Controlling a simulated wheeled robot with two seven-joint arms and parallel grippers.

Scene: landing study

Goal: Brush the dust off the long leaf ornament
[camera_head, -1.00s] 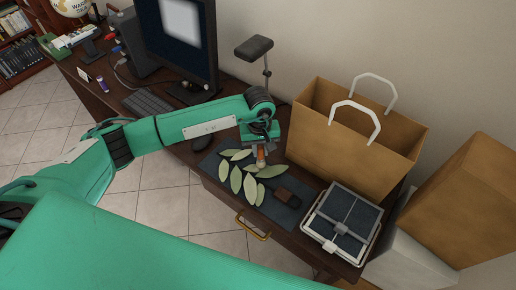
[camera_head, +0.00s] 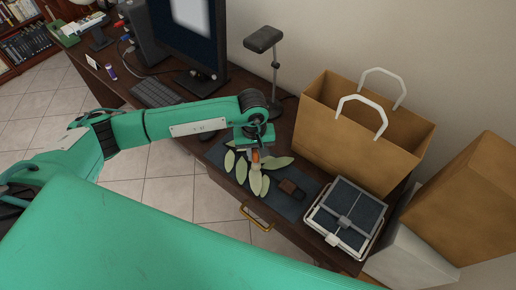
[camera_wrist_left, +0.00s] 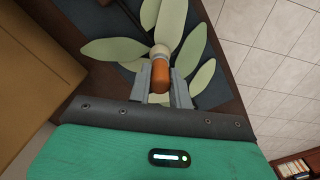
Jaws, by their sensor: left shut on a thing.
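The leaf ornament is a spread of several long pale green leaves (camera_head: 241,170) on a dark blue-grey mat (camera_head: 290,208). The leaves fan out in the left wrist view too (camera_wrist_left: 115,50). My left gripper (camera_head: 254,154) is shut on a small brush with an orange-brown handle (camera_wrist_left: 158,68) and a pale round end. The brush points down at the middle of the leaves and hides part of them. I cannot tell whether its tip touches a leaf. My right gripper is not in view.
A dark brown block (camera_head: 291,188) lies on the mat, right of the leaves. A framed tray with dark blue pads (camera_head: 345,212) and a brown paper bag (camera_head: 335,150) stand to the right. A stand with a dark head (camera_head: 263,40) and a monitor (camera_head: 190,45) are behind.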

